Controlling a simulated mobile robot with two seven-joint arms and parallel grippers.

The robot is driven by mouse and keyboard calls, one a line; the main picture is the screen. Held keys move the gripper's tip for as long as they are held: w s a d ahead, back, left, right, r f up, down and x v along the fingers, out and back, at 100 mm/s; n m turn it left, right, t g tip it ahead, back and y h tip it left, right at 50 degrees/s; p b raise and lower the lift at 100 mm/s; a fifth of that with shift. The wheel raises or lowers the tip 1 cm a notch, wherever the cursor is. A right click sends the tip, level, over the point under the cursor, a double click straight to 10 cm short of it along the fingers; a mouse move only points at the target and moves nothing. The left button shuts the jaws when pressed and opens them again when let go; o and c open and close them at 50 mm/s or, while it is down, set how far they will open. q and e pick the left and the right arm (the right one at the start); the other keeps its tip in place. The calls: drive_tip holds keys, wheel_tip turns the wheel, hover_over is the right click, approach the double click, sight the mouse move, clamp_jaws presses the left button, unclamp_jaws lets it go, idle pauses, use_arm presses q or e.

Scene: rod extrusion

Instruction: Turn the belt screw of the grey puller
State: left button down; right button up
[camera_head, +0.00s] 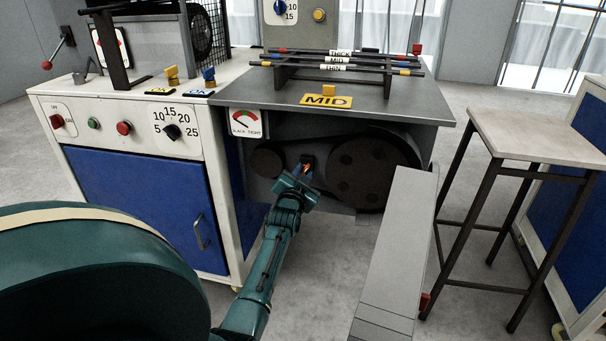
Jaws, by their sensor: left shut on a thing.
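The grey puller (432,108) stands right of the blue and white cabinet, with a dark belt and two wheels on its open front. The larger belt wheel (357,172) is on the right and the smaller wheel (266,161) on the left. The belt screw (307,162) is between them, mostly hidden by my left gripper. My left gripper (304,172) is shut on it, its arm reaching up from below. A slack/tight gauge (246,123) sits above the smaller wheel. My right gripper is not in view.
A long grey panel (400,240) slants down in front of the puller at the right. A stool (545,135) stands further right. Dark rods (340,67) lie on a rack on the puller's top, behind a MID sign (326,101). The cabinet (150,205) is close on the left.

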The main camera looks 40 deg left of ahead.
use_arm(q)
drive_tip(key=shift+m+p, duration=0.9)
drive_tip(key=shift+m, duration=1.8)
drive_tip(key=c, duration=1.5)
unclamp_jaws()
drive_tip(key=shift+s+d, duration=0.1)
